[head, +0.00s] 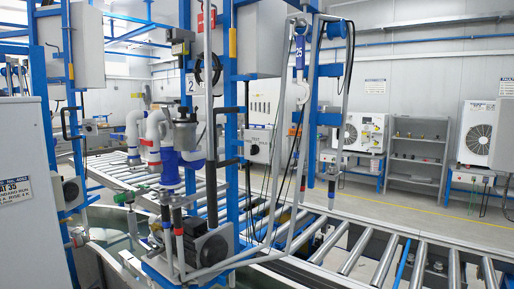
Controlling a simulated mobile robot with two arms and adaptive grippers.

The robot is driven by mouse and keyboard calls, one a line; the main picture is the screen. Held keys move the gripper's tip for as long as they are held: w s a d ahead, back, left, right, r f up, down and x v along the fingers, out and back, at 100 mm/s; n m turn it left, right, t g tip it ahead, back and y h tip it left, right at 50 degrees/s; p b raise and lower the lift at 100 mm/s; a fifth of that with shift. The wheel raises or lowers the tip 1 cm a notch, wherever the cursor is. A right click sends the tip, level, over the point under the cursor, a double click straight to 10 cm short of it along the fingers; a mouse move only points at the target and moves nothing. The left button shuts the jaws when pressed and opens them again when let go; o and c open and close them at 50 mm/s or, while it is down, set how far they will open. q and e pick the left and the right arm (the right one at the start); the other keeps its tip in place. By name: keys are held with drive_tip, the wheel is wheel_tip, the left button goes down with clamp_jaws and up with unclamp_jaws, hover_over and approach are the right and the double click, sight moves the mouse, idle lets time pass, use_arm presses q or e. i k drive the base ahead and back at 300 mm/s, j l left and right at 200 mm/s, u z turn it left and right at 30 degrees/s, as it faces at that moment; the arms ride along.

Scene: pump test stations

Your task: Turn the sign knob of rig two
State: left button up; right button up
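Rig two is the blue-framed pump station in the middle, with a white "2" sign (190,84) on its frame. A grey control box (262,136) on its right side has a small dark round knob (255,149) on its front. I cannot tell whether this is the sign knob, and its setting is too small to read. A black handwheel (207,68) sits higher up, next to the sign. Neither of my grippers is in view.
Pump motor (209,246) and white-and-blue pipes (165,150) stand low on the rig. A roller conveyor (340,250) runs behind it and to the right. A grey cabinet (28,190) blocks the left edge. Open floor (430,220) shows beyond the conveyor.

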sight(255, 149)
drive_tip(key=i+j, duration=0.15)
drive_tip(key=j, duration=0.15)
drive_tip(key=i+j+z, duration=0.15)
drive_tip(key=j, duration=0.2)
drive_tip(key=i+j, duration=0.2)
drive_tip(key=j, duration=0.15)
drive_tip(key=i+j+z, duration=0.15)
drive_tip(key=j, duration=0.15)
drive_tip(key=i+j, duration=0.1)
drive_tip(key=j, duration=0.25)
drive_tip(key=i+j+z, duration=0.15)
drive_tip(key=j, duration=0.2)
